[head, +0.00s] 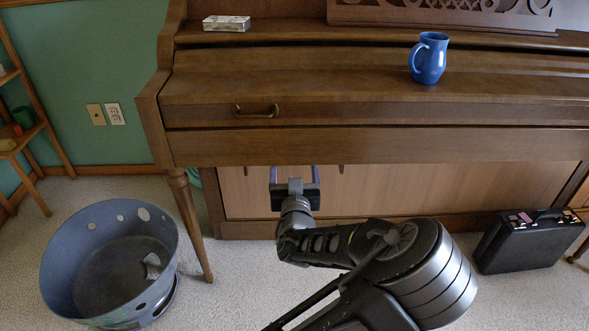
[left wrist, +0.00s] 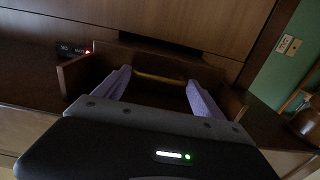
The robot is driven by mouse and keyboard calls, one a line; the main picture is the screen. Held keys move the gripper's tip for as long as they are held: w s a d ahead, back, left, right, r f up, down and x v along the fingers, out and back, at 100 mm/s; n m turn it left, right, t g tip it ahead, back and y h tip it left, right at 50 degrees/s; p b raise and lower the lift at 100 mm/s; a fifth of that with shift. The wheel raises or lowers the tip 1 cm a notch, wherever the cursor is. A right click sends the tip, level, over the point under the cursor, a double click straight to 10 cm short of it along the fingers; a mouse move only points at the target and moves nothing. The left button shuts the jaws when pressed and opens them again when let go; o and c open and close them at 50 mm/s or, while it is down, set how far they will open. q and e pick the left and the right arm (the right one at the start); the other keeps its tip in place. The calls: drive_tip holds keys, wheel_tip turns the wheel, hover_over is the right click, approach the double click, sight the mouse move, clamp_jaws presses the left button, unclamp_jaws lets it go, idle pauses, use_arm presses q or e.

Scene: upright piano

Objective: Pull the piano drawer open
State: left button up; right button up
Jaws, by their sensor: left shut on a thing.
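The brown upright piano (head: 370,145) fills the upper head view. A brass handle (head: 257,112) shows on its front at left. My left gripper (head: 294,171) is just below the keyboard ledge, fingers pointing at the lower panel. I cannot tell whether this is the handle seen on the front, nor how far any drawer is out. My right gripper is not in view.
A blue mug (head: 428,60) and a small box (head: 227,23) sit on the piano. A round bin (head: 62,255) stands at left beside the piano leg (head: 190,220). A black case (head: 525,243) is on the carpet at right.

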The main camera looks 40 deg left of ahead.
use_arm(q)
drive_tip(key=shift+w+d, duration=0.1)
drive_tip(key=c, duration=1.3)
drive_tip(key=shift+d, duration=0.1)
